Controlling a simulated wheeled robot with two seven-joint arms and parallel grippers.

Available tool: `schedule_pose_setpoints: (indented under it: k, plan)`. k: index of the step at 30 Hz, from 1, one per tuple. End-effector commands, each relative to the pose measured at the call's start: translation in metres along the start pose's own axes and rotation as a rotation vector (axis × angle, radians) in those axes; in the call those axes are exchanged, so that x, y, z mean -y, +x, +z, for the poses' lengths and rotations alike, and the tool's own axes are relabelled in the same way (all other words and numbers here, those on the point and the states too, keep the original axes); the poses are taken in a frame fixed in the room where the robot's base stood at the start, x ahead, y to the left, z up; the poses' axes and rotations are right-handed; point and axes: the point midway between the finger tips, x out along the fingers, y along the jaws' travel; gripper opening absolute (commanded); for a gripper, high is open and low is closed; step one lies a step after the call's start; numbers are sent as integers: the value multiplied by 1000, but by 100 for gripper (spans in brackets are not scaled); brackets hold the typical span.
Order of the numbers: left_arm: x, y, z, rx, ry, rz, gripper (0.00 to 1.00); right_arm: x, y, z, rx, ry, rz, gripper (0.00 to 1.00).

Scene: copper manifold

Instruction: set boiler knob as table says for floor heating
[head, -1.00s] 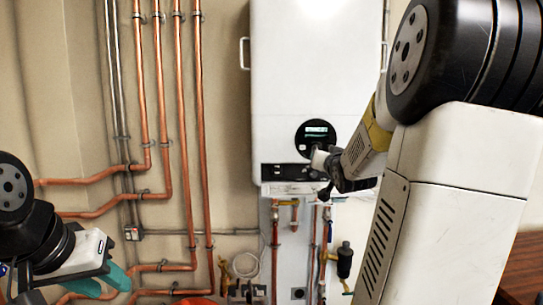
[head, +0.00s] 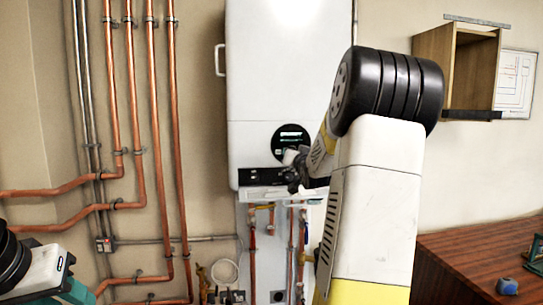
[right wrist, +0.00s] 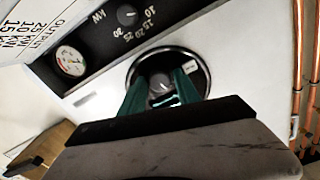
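The white boiler (head: 285,70) hangs on the wall, with a round dark display (head: 291,137) and a black control strip (head: 262,177). In the right wrist view, the strip has a black kW knob (right wrist: 127,15) with numbers around it, and a round dial face holds a grey knob (right wrist: 160,83). A printed table (right wrist: 32,22) is partly cut off at upper left. My right gripper (right wrist: 161,84) has its two green fingers apart, one each side of the grey knob; contact cannot be told. My left gripper (head: 72,293) is at lower left in the head view, its fingertips cut off.
A pressure gauge (right wrist: 69,60) sits beside the kW knob. Copper pipes (head: 155,120) run down the wall left of the boiler. At right are an open wooden cabinet (head: 458,70), a wall sheet (head: 514,84) and a brown table (head: 470,262) with a small blue object (head: 507,286).

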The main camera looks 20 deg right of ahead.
Motion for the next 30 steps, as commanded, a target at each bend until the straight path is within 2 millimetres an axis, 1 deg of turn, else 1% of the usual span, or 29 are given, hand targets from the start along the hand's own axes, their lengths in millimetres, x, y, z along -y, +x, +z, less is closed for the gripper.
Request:
schedule_pose_setpoints:
  k: [3,5,6,9,14,21,24,30]
  plan:
    - [0,0,0,0,0,0,36,0,0,0,0,0,0,39]
    - [0,0,0,0,0,0,36,0,0,0,0,0,0,27]
    - [0,0,0,0,0,0,36,0,0,0,0,0,0,19]
    - [0,0,0,0,0,0,36,0,0,0,0,0,0,0]
    - [0,0,0,0,0,0,36,0,0,0,0,-16,0,0]
    - [0,0,0,0,0,0,36,2,0,0,0,-232,-1,0]
    - [0,0,0,0,0,0,36,1,0,0,0,-295,-1,0]
    - [0,0,0,0,0,0,36,1,0,0,0,-316,0,0]
